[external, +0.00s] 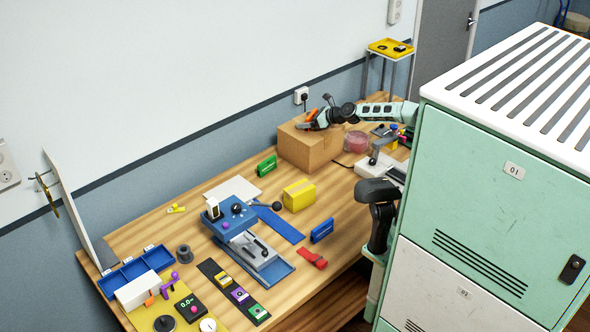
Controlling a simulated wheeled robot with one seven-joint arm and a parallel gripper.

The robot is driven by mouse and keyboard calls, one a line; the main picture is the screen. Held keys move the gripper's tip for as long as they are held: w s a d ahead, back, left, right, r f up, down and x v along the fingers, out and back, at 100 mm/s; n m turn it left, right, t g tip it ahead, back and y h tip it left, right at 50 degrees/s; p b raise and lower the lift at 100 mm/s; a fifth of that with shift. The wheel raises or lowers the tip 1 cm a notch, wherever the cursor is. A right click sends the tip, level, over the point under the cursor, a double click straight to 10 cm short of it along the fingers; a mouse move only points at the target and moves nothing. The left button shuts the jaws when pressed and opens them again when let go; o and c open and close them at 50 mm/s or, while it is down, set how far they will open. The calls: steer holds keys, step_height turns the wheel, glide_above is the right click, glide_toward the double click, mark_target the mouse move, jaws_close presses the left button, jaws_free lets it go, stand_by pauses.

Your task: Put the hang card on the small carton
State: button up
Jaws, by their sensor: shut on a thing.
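The small carton (298,153), a plain brown box, stands on the wooden bench against the wall, behind the yellow box. My gripper (308,122) is at the top of the carton, reaching in from the right. It is shut on a small orange-red thing at its tips, which I take to be the hang card (303,125). The card is too small here to make out its shape. I cannot tell whether it touches the carton's top or is just above it. The gripper's dark body hides part of the carton's top.
A blue fixture (232,222) fills mid-bench. A green cabinet (500,190) blocks the right foreground.

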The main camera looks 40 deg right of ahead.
steer(key=shift+f, duration=0.1)
steer(key=o, duration=0.7)
steer(key=b+v, duration=0.1)
steer(key=v, duration=1.1)
